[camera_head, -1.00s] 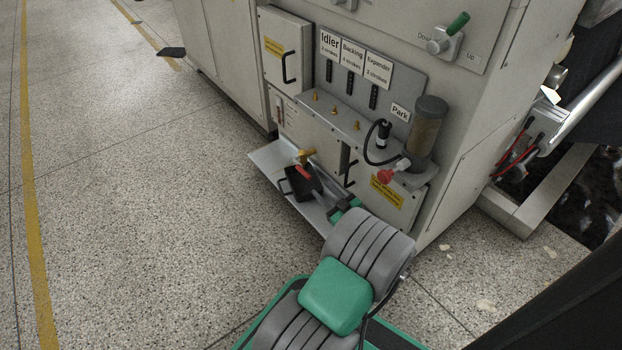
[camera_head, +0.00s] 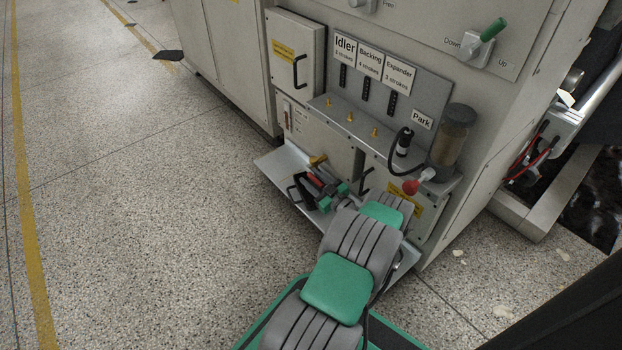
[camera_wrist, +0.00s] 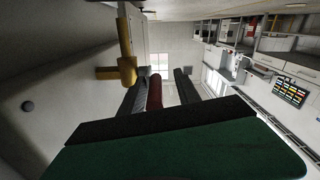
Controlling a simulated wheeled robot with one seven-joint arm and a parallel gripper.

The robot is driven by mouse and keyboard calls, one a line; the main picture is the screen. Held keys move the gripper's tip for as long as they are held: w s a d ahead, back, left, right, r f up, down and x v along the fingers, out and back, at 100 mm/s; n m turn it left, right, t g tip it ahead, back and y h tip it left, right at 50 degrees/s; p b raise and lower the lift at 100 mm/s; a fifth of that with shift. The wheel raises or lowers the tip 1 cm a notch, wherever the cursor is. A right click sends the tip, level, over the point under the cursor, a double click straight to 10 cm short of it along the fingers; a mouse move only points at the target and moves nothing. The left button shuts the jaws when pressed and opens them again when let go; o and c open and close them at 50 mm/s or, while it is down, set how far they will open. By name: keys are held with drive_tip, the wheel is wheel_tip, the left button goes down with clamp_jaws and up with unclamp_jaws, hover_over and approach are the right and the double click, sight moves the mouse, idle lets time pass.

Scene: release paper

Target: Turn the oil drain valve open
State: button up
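The oil drain valve (camera_head: 318,160) is a brass-yellow fitting low on the machine front; it also shows large at upper left in the wrist view (camera_wrist: 125,62). A red handle (camera_head: 314,178) lies just in front of it, seen as a dark red bar (camera_wrist: 155,92) in the wrist view. My gripper (camera_head: 324,186) is low over the metal ledge. In the wrist view my gripper (camera_wrist: 160,88) is open, one finger on each side of the red bar, with a clear gap on the right. Whether the left finger touches it, I cannot tell.
To the right are a red knob (camera_head: 410,187), a black hose and a cylindrical reservoir (camera_head: 452,137). The floor (camera_head: 150,220) at left is clear.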

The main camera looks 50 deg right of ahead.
drive_tip(key=shift+s+d, duration=0.2)
drive_tip(key=shift+s, duration=0.1)
drive_tip(key=shift+c, duration=0.7)
drive_tip(key=c, duration=0.4)
clamp_jaws()
drive_tip(key=shift+f, duration=0.1)
